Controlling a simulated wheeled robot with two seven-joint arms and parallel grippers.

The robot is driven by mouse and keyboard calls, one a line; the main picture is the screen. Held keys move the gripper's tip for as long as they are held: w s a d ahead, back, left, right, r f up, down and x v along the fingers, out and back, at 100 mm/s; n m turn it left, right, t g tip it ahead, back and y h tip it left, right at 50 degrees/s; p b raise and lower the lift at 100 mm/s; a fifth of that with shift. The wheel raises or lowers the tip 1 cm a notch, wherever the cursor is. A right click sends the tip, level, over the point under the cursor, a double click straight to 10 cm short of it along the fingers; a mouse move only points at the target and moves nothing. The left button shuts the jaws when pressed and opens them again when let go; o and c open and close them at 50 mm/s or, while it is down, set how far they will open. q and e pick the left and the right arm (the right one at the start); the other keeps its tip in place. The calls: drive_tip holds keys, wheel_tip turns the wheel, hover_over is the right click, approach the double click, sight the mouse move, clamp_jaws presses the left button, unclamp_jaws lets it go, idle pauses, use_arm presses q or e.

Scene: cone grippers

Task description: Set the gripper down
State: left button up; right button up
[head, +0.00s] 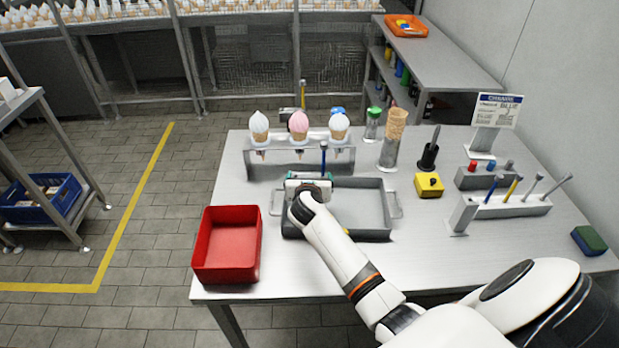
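My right arm reaches in from the lower right, and its gripper (308,188) is over the left part of a grey metal tray (365,206) on the table. Its fingers are mostly hidden by my own wrist, so I cannot tell whether they are open or shut. A small pale, greenish-edged piece (292,184) shows right at the gripper; whether it is held is unclear. A thin dark-blue upright rod (323,156) stands just behind it. No separate cone gripper can be made out clearly. My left gripper is not in view.
A cone rack (290,142) with three topped cones stands behind the tray. A red bin (228,246) sits at the table's front left. A yellow block (429,185), a black-handled stand (429,156) and a tool rack (500,207) are on the right. The front right tabletop is partly clear.

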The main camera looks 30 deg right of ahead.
drive_tip(key=shift+o, duration=0.3)
drive_tip(key=shift+s+r, duration=0.1)
drive_tip(key=shift+r, duration=0.1)
drive_tip(key=v, duration=1.1)
drive_tip(key=shift+s+a, duration=0.3)
